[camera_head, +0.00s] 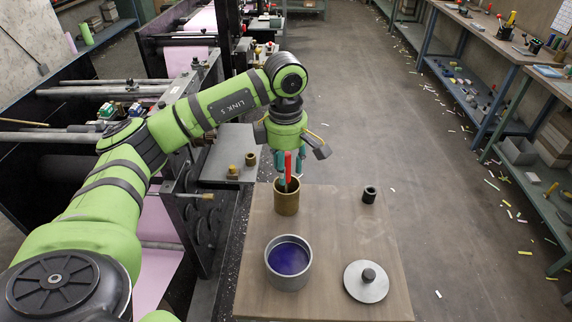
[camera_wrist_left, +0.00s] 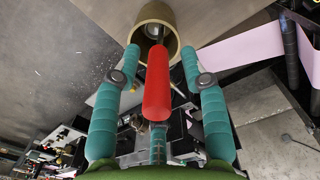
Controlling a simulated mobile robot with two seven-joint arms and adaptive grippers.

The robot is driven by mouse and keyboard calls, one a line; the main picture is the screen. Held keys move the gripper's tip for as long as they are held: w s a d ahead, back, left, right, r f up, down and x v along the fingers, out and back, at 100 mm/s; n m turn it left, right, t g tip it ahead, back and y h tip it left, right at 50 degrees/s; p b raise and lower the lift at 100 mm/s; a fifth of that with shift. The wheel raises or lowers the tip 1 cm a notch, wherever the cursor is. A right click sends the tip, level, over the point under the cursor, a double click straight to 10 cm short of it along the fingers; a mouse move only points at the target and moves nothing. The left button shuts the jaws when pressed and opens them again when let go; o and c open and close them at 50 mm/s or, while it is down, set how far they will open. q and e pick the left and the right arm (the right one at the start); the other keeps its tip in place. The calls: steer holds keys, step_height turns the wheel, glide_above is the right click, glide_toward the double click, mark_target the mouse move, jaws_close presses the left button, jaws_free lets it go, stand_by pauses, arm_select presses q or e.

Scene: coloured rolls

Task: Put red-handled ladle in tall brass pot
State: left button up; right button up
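The tall brass pot (camera_head: 287,204) stands near the far edge of the brown table, and its round mouth (camera_wrist_left: 153,12) shows at the top of the left wrist view. The ladle's red handle (camera_head: 288,167) is upright above the pot. In the left wrist view the handle (camera_wrist_left: 157,85) lies between the teal fingers, and its thin shaft runs into the pot's mouth. The ladle's bowl is not clearly visible. My left gripper (camera_head: 290,177) is over the pot, its fingers spread around the handle with gaps on both sides. My right gripper is not in view.
A grey pot with blue contents (camera_head: 289,262) stands nearer on the table (camera_head: 335,225). A round grey lid with a knob (camera_head: 366,282) and a small dark cylinder (camera_head: 369,195) are at right. Machinery with pink sheets stands left. Free tabletop lies between them.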

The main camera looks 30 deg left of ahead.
arm_select(q)
steer(key=shift+r, duration=0.65)
step_height(320, 180, up, 6)
steer(key=shift+f+b, duration=0.2)
steer(key=shift+b, duration=0.45)
step_height(320, 180, up, 4)
steer(key=shift+r+p, duration=0.1)
steer(key=shift+p, duration=0.4)
steer(key=shift+s+r, duration=0.1)
steer(key=shift+r, duration=0.5)
